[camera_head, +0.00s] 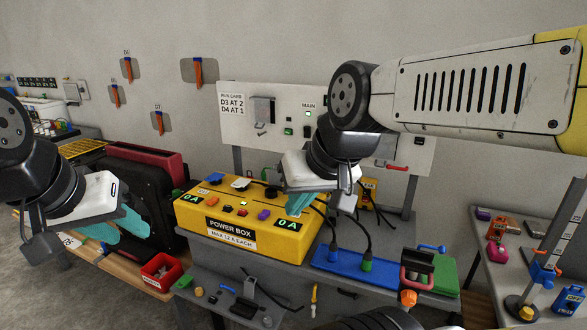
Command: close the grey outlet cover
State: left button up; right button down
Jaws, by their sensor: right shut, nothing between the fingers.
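The yellow power box (250,236) stands on the grey bench in the middle. Several small covers and sockets sit on its top. A light grey-white flap (241,184) towards the back of the top may be the grey outlet cover; its exact angle is too small to tell. My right gripper (299,206) has its teal fingertips pointing down at the right end of the box top, to the right of that flap. It is shut and empty, and hides part of the box top. My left gripper (122,238) is at the left, away from the box, with its finger gap unclear.
Black cables run from the box to plugs on a blue panel (345,263) at the right. A red bin (160,271) stands left of the bench. A white board (232,125) rises behind the box. A side table (510,262) holds several small items.

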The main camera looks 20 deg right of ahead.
aim_at(274, 177)
jog(key=z, duration=0.5)
jog(key=i+j+z, duration=0.2)
jog(key=i+z, duration=0.15)
jog(key=i+j+z, duration=0.4)
jog(key=k+l, duration=0.1)
